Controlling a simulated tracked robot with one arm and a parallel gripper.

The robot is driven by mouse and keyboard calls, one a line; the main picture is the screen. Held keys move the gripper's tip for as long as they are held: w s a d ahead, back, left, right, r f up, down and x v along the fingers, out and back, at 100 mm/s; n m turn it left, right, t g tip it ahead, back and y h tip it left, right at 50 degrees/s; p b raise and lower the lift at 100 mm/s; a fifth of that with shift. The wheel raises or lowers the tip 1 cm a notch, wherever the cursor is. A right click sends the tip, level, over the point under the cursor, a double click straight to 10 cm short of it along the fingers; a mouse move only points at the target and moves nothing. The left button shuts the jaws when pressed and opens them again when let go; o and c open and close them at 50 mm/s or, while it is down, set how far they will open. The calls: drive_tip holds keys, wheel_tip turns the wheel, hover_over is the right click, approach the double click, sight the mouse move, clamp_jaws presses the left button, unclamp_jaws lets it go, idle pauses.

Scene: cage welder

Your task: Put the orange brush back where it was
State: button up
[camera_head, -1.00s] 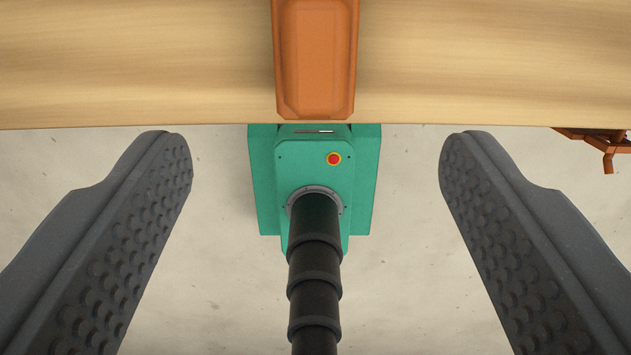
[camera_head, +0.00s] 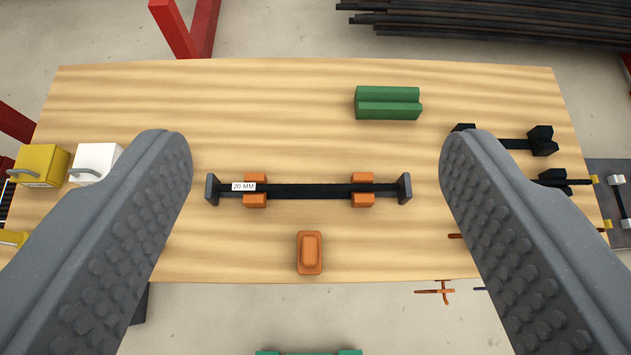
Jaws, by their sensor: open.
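An orange block-shaped object (camera_head: 309,252), which looks like the orange brush, lies on the wooden table (camera_head: 280,110) close to its near edge. Its bristles, if any, are not visible from above. My gripper (camera_head: 316,150) is wide open and empty, high above the table. The orange object lies below, between the lines of my two fingers and well apart from them.
A black bar (camera_head: 310,191) labelled 20 MM rests on two orange supports behind the orange object. A green block (camera_head: 388,103) stands further back. Yellow (camera_head: 40,165) and white (camera_head: 96,163) boxes are at left, black pieces (camera_head: 540,141) at right. Dark rods (camera_head: 490,20) lie beyond.

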drive_tip(key=s+r+t, duration=0.3)
drive_tip(key=s+r, duration=0.5)
drive_tip(key=r, duration=0.5)
drive_tip(key=shift+s+r+t, duration=0.4)
wheel_tip(320, 180, down, 6)
drive_tip(key=b, duration=0.6)
drive_tip(key=shift+f, duration=0.25)
